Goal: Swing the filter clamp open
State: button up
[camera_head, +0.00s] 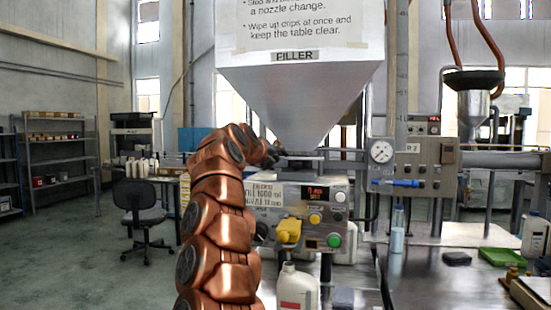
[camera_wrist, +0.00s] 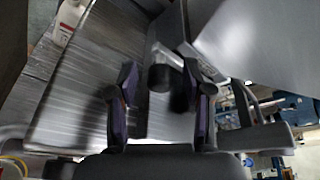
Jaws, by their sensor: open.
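My gripper (camera_wrist: 160,95) shows in the wrist view with its two dark, purple-sided fingers spread apart. A dark round-ended handle (camera_wrist: 163,76) on a pale metal lever lies between or just beyond the fingers; it looks like the filter clamp, and I see no grip on it. In the head view my copper arm reaches up to the filler's underside, with my gripper (camera_head: 274,155) at the left of the filler neck (camera_head: 302,163). The clamp itself cannot be made out there.
The big hopper (camera_head: 300,95) hangs over the neck. Below is a control panel (camera_head: 318,208) with buttons and a yellow nozzle (camera_head: 289,231). A white jug (camera_head: 298,287) stands in front. A gauge box (camera_head: 400,165) and a bottle (camera_head: 397,230) are at right.

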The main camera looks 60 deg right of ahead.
jog(key=shift+d, duration=0.1)
jog(key=shift+c, duration=0.2)
grip_shut()
dwell(0.5)
